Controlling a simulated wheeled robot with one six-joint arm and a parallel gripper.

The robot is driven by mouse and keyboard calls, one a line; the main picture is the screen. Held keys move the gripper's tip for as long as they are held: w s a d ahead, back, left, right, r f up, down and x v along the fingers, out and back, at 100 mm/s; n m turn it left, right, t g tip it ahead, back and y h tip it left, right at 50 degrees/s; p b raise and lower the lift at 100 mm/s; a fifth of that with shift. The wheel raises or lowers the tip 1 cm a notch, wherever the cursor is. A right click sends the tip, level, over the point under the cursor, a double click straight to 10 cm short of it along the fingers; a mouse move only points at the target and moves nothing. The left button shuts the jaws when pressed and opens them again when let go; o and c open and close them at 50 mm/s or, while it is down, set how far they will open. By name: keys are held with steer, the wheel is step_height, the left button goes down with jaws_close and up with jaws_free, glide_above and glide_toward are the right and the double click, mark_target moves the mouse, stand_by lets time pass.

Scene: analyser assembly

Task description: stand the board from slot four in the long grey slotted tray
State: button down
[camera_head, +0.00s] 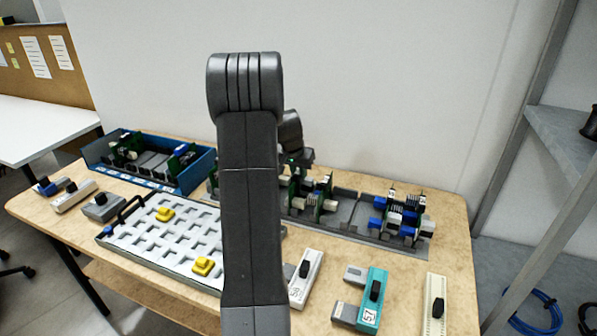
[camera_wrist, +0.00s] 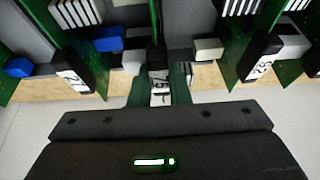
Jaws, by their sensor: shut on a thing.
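The long grey slotted tray (camera_head: 345,208) lies along the back right of the table, with several green boards standing in it. My gripper (camera_wrist: 160,84) is shut on a board (camera_wrist: 154,28) with a dark front edge and a white number label, seen nearly edge-on in the wrist view. Boards stand on both sides of it, one at left (camera_wrist: 58,50) and one at right (camera_wrist: 258,50), apart from it. The held board's lower edge is hidden, so I cannot tell whether it is seated. In the head view my arm hides most of the grip.
A blue bin (camera_head: 196,178) with boards stands at the back left. A white slotted panel (camera_head: 150,240) with yellow pieces lies in front. The grey tray's middle right has bare room.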

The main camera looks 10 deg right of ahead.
steer(key=shift+f+b, duration=0.35)
steer(key=shift+f, duration=0.05)
stand_by(0.4)
steer(key=c, duration=1.3)
jaws_free()
steer(key=shift+o, duration=0.7)
steer(key=shift+r+p, duration=1.15)
steer(key=shift+r, duration=0.9)
step_height(320, 180, up, 7)
steer(key=p, duration=0.4)
steer(key=shift+f, duration=0.2)
steer(key=shift+f+b, duration=2.1)
steer(key=shift+f, duration=1.3)
